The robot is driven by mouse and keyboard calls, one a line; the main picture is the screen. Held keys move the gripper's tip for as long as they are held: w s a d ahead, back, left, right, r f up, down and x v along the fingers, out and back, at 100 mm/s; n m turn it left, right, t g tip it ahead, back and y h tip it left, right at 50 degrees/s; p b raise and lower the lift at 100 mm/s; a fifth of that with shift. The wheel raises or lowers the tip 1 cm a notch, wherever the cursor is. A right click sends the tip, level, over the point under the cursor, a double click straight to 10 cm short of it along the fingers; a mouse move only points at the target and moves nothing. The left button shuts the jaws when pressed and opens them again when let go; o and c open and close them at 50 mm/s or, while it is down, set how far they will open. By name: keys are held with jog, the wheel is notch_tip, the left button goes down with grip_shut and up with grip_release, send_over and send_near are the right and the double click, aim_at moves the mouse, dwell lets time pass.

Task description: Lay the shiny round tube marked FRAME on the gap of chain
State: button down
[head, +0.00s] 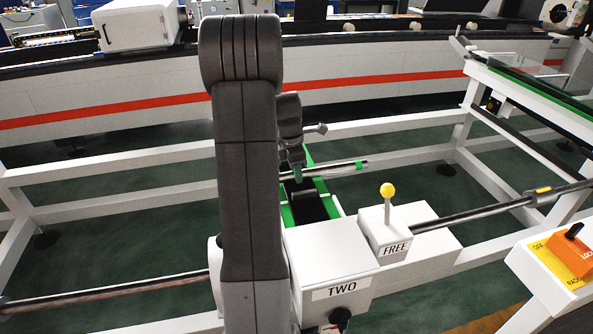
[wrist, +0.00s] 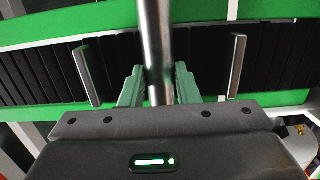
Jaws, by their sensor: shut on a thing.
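My gripper (head: 297,170) is shut on a shiny round tube (head: 335,168), which has a green band near its right end; no FRAME mark is readable. In the wrist view the tube (wrist: 157,45) runs upright in the picture between the green fingers of my gripper (wrist: 158,85). The black slatted chain (head: 306,208) with green side rails lies beneath the tube in the head view. In the wrist view the chain (wrist: 205,55) runs crosswise behind the tube, with a metal upright on each side (wrist: 237,70). I cannot tell how high the tube is above it.
A white box marked TWO (head: 325,265) stands in front of the chain. Beside it is a FREE block (head: 388,243) with a yellow-knobbed lever (head: 387,190). A long dark bar (head: 480,212) runs right. An orange lock switch (head: 572,252) is at the right. White rack rails surround the area.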

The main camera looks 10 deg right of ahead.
jog(key=c, duration=1)
grip_release()
jog(key=shift+f, duration=0.1)
jog(key=r, duration=0.4)
jog(key=a+r, duration=0.1)
jog(key=r, duration=0.4)
jog(key=r+b, duration=0.1)
jog(key=r, duration=0.3)
jog(key=shift+a+r, duration=0.35)
jog(key=shift+r, duration=0.05)
jog(key=shift+f, duration=0.1)
jog(key=f, duration=0.4)
jog(key=d+f, duration=0.1)
jog(key=f, duration=0.4)
jog(key=f+p, duration=0.1)
jog(key=f, duration=0.3)
jog(key=shift+d+f, duration=0.3)
jog(key=shift+d, duration=0.05)
jog(key=shift+r, duration=0.15)
